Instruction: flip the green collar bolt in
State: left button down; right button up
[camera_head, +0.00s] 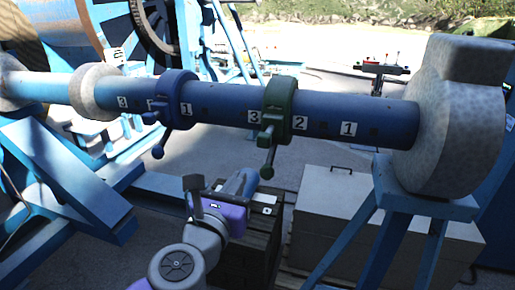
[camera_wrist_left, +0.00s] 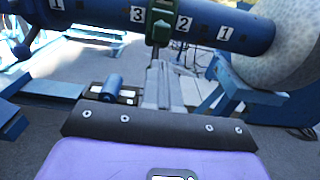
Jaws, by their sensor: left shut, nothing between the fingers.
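The green collar (camera_head: 279,108) sits around the blue bar between the labels 3 and 2. Its green bolt (camera_head: 268,158) hangs down below the bar and ends in a round knob. My left gripper (camera_head: 249,178) is shut and empty, just below and slightly left of the knob; I cannot tell whether they touch. In the left wrist view the green collar (camera_wrist_left: 162,18) is at the top centre, with the shut fingers (camera_wrist_left: 159,72) pointing up toward it. The bolt's lower end is unclear there. My right gripper is not in view.
A blue collar (camera_head: 176,98) with its own hanging bolt is on the bar to the left. A large grey end disc (camera_head: 455,120) and a blue stand (camera_head: 400,215) bound the right side. Grey boxes (camera_head: 335,205) stand below the bar.

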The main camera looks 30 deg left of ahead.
aim_at(260, 142)
pick_arm(q)
jog(key=b+x, duration=0.1)
jog(key=x, duration=1.3)
jog(key=shift+a+f, duration=0.1)
jog(key=shift+a+b, duration=0.1)
jog(key=shift+b, duration=0.2)
